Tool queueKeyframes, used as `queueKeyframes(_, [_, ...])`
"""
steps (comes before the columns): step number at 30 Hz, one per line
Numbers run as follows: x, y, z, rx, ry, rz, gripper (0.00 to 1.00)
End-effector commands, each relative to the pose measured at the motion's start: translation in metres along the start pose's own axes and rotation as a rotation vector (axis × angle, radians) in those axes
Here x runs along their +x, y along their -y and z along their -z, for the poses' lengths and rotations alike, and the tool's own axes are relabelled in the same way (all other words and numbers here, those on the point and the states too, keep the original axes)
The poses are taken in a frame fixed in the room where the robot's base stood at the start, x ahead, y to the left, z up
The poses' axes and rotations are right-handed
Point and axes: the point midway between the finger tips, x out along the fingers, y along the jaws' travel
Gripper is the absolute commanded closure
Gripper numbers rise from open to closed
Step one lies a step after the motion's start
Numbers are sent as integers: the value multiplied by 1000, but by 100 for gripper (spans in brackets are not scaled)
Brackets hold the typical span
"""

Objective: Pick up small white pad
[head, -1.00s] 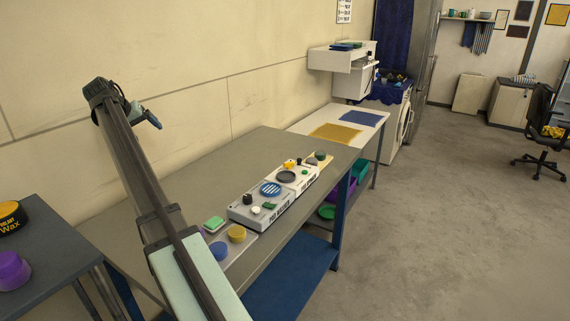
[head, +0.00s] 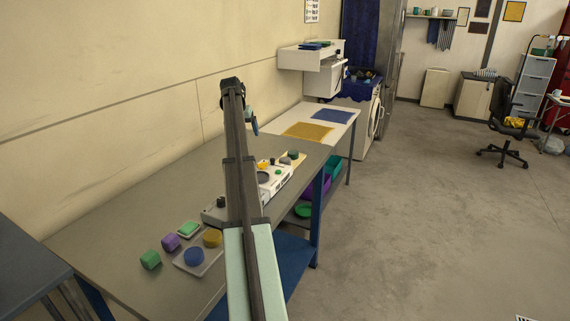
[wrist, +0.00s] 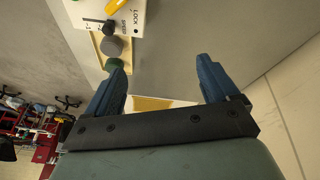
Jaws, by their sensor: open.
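I cannot make out a small white pad in either current view; my arm covers part of the bench devices where a small white round piece showed earlier. My gripper (head: 254,127) is raised above the grey bench (head: 110,240), near its far end, and shows no pad between its fingers. In the wrist view my gripper (wrist: 160,65) has two blue fingers spread wide apart with only bench surface between them. A grey round pad (wrist: 112,46) and a green one (wrist: 114,65) lie beyond the left finger, on or beside a yellowish tray.
A white device (head: 275,180) with knobs stands on the bench, partly hidden by my arm. A white table (head: 335,135) with yellow and blue mats stands beyond.

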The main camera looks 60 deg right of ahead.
Motion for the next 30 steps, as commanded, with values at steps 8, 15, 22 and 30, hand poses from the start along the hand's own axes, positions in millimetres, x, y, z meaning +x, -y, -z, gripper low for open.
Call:
queueKeyframes(8, [44,-103,33,126,55,45,12])
queueKeyframes(15, [58,-135,40,164,71,62,12])
queueKeyframes(22, [76,-135,38,166,71,63,12])
queueKeyframes(30, [122,-132,35,166,73,62,12])
